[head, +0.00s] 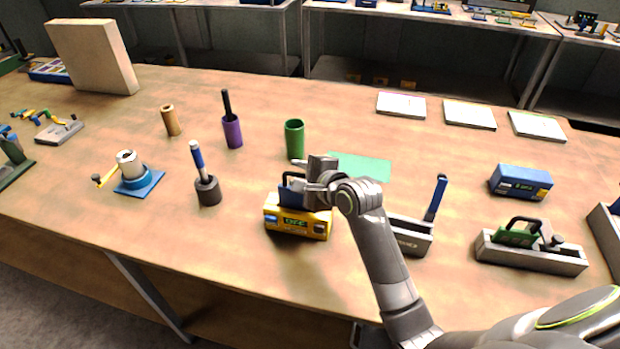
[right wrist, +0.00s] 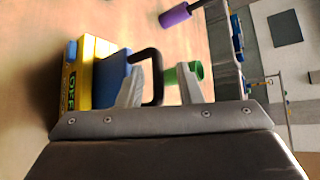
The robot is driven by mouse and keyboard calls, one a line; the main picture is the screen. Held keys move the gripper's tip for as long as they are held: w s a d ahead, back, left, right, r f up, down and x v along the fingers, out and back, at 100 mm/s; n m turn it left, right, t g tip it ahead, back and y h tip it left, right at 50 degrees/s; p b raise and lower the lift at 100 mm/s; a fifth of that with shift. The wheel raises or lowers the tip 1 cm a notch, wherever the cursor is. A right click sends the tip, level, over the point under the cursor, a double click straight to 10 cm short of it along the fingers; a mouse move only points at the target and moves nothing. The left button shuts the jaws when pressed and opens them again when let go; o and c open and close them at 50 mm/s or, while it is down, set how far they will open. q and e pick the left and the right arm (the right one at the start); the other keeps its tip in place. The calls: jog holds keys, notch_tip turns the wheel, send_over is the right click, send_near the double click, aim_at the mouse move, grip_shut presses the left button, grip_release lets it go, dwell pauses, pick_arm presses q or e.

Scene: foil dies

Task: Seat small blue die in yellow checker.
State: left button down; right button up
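The yellow checker (head: 287,228) stands on the bench with a green display on its front. It also shows at the left of the right wrist view (right wrist: 97,72). The small blue die (head: 289,190) is upright at the checker's top, and its blue body (right wrist: 112,80) lies against the yellow casing. How deep it sits cannot be told. Its black loop handle (right wrist: 157,80) rises away from the checker. My right gripper (right wrist: 161,72) is open, with a finger on either side of the handle bar and gaps visible. In the head view the right gripper (head: 308,190) hides part of the die. My left gripper is not in view.
A green cup (head: 294,139) and a green mat (head: 360,167) lie behind the checker. A grey holder (head: 410,240) with a blue-handled tool stands close to its right. A dark cup (head: 208,191) with a blue-handled tool stands left. The bench in front is clear.

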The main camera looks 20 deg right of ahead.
jog(key=v, duration=1.2)
dwell(0.3)
